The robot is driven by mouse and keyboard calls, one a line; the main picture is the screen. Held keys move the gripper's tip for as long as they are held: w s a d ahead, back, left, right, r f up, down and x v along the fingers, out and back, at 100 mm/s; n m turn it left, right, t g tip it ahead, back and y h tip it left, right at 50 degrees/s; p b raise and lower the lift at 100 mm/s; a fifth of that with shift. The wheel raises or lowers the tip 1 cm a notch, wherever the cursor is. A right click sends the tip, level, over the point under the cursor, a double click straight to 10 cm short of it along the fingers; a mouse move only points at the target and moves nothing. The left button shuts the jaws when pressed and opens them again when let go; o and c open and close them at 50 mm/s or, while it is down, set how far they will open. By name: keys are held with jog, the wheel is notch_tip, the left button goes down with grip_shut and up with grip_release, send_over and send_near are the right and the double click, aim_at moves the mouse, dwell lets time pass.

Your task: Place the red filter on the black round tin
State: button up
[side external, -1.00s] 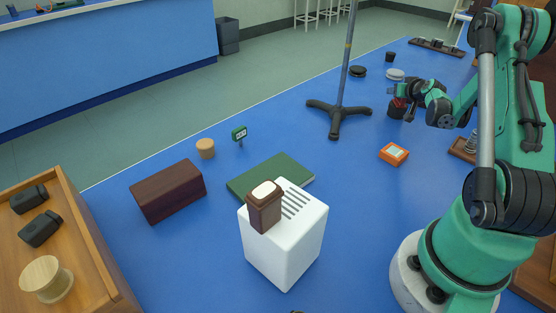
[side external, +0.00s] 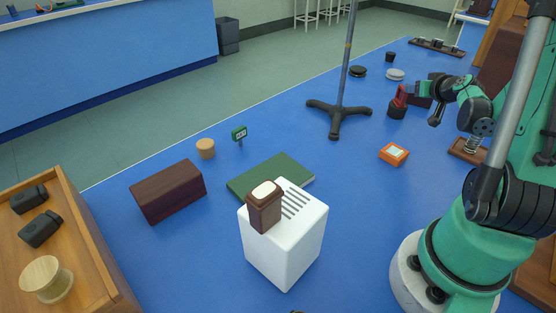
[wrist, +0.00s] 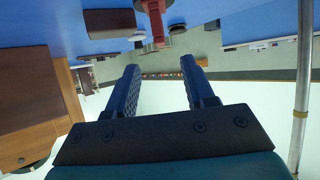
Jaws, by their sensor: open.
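The red filter (side external: 401,97) stands upright on a black round tin (side external: 397,112) at the right, beyond the stand. In the wrist view, which looks upside down, the red filter (wrist: 158,28) is just beyond my fingertips, and its far end meets a dark round shape at the top edge. My gripper (wrist: 163,74) is open, with nothing between its two blue fingers. In the side view my gripper (side external: 418,91) is just right of the filter, apart from it as far as I can tell. The exact contact between filter and tin is too small to see.
A black tripod stand (side external: 338,112) with a tall pole stands left of the tin. Another black round tin (side external: 357,71) and a white disc (side external: 395,74) lie behind.

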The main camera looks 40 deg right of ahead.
jog(key=w+a+r+n+y, duration=0.2)
jog(key=w+a+y, duration=0.15)
jog(key=a, duration=0.45)
jog(key=w+a+r+n+y, duration=0.1)
jog(key=w+a+n+y, duration=0.1)
jog(key=w+a, duration=0.45)
jog(key=s+a+n+g+y, duration=0.1)
jog(key=s+a+n, duration=0.1)
jog(key=a, duration=0.8)
jog(key=s+a+r+n+g+y, duration=0.1)
jog(key=s+a+n+y, duration=0.1)
jog(key=a, duration=0.8)
jog(key=shift+s+a+n, duration=0.2)
jog(key=shift+s+n, duration=0.3)
jog(key=shift+s, duration=0.35)
